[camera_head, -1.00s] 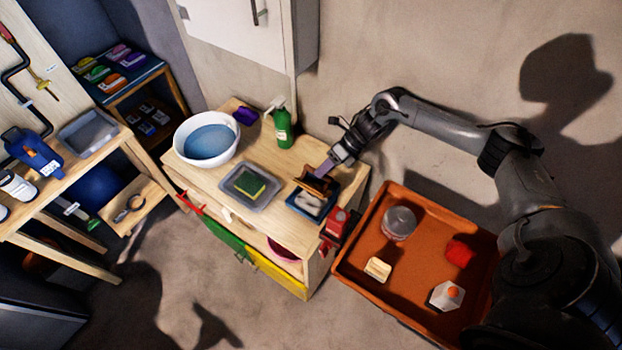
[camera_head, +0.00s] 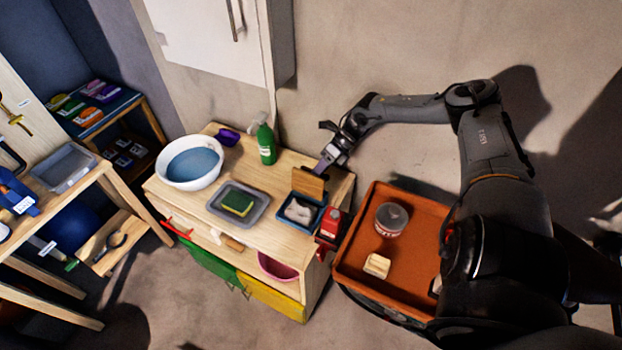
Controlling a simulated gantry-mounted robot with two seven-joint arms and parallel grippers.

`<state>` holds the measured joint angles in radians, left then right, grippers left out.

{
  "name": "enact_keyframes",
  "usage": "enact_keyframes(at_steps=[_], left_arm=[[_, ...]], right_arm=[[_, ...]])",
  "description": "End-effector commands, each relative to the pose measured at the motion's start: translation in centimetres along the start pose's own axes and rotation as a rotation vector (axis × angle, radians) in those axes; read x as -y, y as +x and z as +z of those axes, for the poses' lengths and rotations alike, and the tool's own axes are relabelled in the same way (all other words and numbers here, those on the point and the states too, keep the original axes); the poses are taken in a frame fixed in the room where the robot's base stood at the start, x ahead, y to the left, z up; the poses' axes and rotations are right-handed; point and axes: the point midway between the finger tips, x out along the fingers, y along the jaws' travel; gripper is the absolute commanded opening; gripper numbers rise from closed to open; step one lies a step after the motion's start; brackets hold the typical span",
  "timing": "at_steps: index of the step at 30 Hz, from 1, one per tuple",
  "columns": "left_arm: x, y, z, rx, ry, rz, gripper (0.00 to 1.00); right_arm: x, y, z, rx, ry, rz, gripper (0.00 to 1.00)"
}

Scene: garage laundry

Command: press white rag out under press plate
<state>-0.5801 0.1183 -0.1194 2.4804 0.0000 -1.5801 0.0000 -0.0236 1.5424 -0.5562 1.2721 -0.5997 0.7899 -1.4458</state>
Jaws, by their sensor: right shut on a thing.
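The white rag (camera_head: 298,210) lies crumpled in a small dark blue tray (camera_head: 318,222) at the right end of the wooden cabinet top. The press plate (camera_head: 307,183) is a wooden board, tilted up at the back of the tray, clear of the rag. My right gripper (camera_head: 322,170) is at the plate's upper right edge, coming from behind, and is shut on it. The fingertips' exact contact is too small to make out. My left gripper is not in view.
A grey tray with a green and yellow sponge (camera_head: 238,203), a white basin (camera_head: 191,163) of water and a green spray bottle (camera_head: 266,144) share the cabinet top. A red device (camera_head: 331,224) is at its right edge. An orange tray (camera_head: 362,255) holds a jar and a beige block.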

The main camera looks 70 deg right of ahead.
Motion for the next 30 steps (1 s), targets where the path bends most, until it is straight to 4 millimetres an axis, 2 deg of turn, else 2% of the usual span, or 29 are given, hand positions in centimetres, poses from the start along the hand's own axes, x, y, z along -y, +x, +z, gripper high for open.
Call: enact_keyframes(at_steps=[1,3,17,18,20,30], left_arm=[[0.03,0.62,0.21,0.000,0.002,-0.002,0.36],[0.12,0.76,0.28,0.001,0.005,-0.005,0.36],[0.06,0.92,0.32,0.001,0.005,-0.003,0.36],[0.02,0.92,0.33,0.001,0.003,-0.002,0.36],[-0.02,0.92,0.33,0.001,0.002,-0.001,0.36],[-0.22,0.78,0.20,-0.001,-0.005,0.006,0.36]], right_arm=[[1.93,0.29,-1.11,-0.006,0.016,-0.035,0.00],[2.25,0.13,-1.21,-0.005,0.019,-0.035,0.00],[2.49,0.11,-1.38,-0.005,0.022,-0.031,0.00],[2.51,0.11,-1.38,-0.005,0.021,-0.031,0.36],[2.49,0.11,-1.39,-0.005,0.022,-0.031,0.46],[2.27,0.03,-1.34,-0.007,0.022,-0.029,0.47]])
